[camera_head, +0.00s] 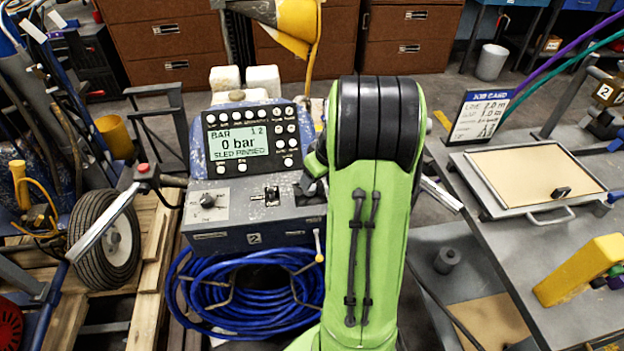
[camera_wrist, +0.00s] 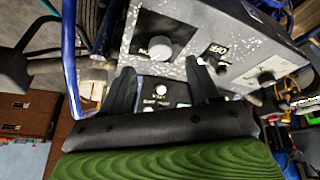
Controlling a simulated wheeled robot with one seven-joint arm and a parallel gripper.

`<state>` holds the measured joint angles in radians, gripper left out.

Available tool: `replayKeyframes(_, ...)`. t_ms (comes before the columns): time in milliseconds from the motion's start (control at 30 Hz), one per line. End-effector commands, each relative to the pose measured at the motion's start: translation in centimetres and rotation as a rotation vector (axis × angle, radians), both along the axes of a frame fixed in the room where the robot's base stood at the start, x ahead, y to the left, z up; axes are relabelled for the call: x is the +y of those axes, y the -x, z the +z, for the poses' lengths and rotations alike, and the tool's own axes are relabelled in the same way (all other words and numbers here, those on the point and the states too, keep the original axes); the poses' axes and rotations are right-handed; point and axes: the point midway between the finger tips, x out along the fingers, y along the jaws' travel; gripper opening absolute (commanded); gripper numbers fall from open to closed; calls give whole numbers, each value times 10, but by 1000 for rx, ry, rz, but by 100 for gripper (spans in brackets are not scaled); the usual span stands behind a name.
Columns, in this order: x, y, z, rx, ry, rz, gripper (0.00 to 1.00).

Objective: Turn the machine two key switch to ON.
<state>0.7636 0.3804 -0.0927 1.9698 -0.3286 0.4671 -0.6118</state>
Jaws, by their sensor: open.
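Machine two (camera_head: 205,240) is a blue-grey console with a "2" plate on its front. My arm hides the console's right side.
A coiled blue hose (camera_head: 245,290) hangs below the console. A red-tipped lever (camera_head: 143,168) and a wheel (camera_head: 105,240) stand at the left. A grey bench (camera_head: 490,235) with a job card (camera_head: 480,114) and a yellow block (camera_head: 580,270) is at the right.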

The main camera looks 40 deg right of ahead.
Motion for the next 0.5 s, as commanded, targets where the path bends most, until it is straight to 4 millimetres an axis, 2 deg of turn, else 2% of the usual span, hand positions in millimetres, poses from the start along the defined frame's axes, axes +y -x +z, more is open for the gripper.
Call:
replayKeyframes(33,0,5,20,-3,3,-1,61)
replayKeyframes(233,3,26,68,-3,2,0,61)
replayKeyframes(333,3,33,83,-2,2,-1,61)
replayKeyframes(500,5,37,92,0,-1,1,61)
